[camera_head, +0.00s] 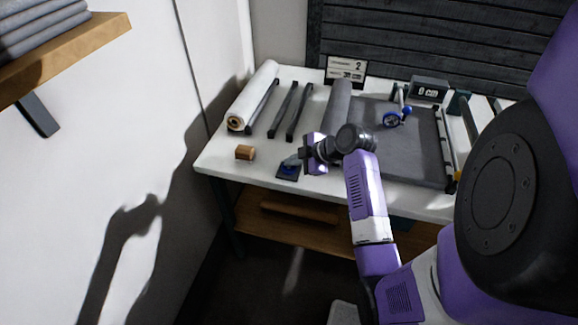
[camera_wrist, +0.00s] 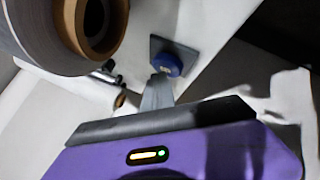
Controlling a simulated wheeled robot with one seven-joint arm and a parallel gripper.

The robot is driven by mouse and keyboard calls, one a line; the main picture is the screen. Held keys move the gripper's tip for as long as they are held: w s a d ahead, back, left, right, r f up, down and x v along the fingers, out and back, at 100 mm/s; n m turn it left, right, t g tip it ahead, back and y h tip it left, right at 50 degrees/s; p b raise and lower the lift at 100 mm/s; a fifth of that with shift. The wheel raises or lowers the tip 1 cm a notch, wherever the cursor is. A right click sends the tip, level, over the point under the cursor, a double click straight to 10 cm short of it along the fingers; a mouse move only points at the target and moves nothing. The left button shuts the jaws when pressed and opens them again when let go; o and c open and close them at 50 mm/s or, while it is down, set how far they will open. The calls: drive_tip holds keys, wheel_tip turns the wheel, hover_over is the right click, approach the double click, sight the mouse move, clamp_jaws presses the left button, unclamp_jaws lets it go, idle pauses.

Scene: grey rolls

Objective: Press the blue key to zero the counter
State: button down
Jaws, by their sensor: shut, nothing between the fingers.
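The blue key (camera_head: 288,170) sits on a small dark base near the front edge of the white table. In the wrist view the blue key (camera_wrist: 167,65) shows on its grey plate, just beyond my fingertips. My gripper (camera_head: 290,161) is shut and empty, with its fingertips at the key in the head view. The shut grey fingers also show in the wrist view (camera_wrist: 158,88). I cannot tell whether they touch the key. The counter (camera_head: 429,91) at the back right of the table reads "0 cm".
A wooden block (camera_head: 245,153) lies left of the key. A pale roll (camera_head: 252,97), dark bars (camera_head: 283,108) and a grey roll (camera_head: 337,108) lie behind. A sign (camera_head: 345,70) stands at the back.

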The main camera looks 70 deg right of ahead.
sight(292, 168)
drive_tip(key=shift+r+p, duration=0.35)
drive_tip(key=shift+r, duration=0.3)
drive_tip(key=shift+r+p, duration=1.85)
drive_tip(key=shift+r, duration=0.7)
